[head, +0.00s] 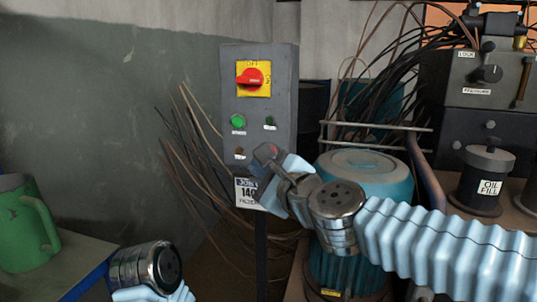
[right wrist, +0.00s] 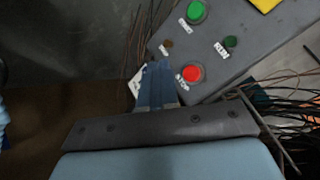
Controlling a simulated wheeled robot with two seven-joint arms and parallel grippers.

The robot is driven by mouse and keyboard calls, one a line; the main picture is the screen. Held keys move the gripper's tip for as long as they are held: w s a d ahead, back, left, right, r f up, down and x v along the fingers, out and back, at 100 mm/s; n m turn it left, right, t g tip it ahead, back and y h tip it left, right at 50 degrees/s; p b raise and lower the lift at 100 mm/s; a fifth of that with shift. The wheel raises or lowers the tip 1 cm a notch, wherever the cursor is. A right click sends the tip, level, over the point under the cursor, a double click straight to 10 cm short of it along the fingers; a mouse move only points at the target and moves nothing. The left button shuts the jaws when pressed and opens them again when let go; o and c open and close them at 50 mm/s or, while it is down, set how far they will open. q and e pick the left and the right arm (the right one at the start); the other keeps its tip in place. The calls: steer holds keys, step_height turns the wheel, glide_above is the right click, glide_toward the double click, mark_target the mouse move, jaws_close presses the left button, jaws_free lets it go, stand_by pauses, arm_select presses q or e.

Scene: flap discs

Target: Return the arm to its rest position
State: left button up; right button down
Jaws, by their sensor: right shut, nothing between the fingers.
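My right arm comes in from the right in the head view. Its gripper (head: 268,154) is in front of the lower right of a grey control box (head: 285,70), largely covering the red stop button there. In the right wrist view, the shut, empty fingers (right wrist: 157,68) point towards the box, left of the red stop button (right wrist: 193,74). They look apart from the button; the exact gap is unclear. Only a joint of my left arm (head: 146,266) shows at the bottom left of the head view; its gripper is out of frame.
The box carries a red rotary switch (head: 250,77) on a yellow plate and a green start button (head: 237,125). A teal tank (head: 372,172) stands behind my right arm. A green jug (head: 22,225) is at left, an oil-fill canister (head: 484,180) at right. Loose cables hang around the box.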

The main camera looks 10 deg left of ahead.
stand_by(0.4)
steer(key=w+d+f+n+g+h+p, duration=0.1)
steer(key=w+d+f+n+h, duration=0.15)
steer(key=f, duration=0.65)
steer(key=w+d+f+n+g+h+p, duration=0.1)
steer(key=w+d+f, duration=0.25)
steer(key=f, duration=0.55)
steer(key=d+f+n+g+h+p, duration=0.15)
steer(key=d+f, duration=0.25)
steer(key=f, duration=0.6)
steer(key=d+f+n+g+h+b, duration=0.15)
steer(key=d+f, duration=0.25)
steer(key=f, duration=0.6)
steer(key=s+d+f+n+g+h+p, duration=0.1)
steer(key=s+d+f+n, duration=0.1)
steer(key=s+d+f, duration=0.3)
steer(key=s+d+f+n+g+p, duration=0.1)
steer(key=s+f+n, duration=0.15)
steer(key=f, duration=0.35)
steer(key=s+d+f+n+g, duration=0.2)
steer(key=s+f, duration=0.3)
steer(key=s, duration=0.3)
steer(key=s+d+f+n+g+p, duration=0.1)
steer(key=s+d+f+n+g, duration=0.1)
steer(key=s, duration=0.7)
step_height(320, 180, down, 3)
steer(key=shift+d+r+n+g, duration=0.1)
steer(key=shift+d+n+g, duration=0.2)
steer(key=shift+d, duration=0.5)
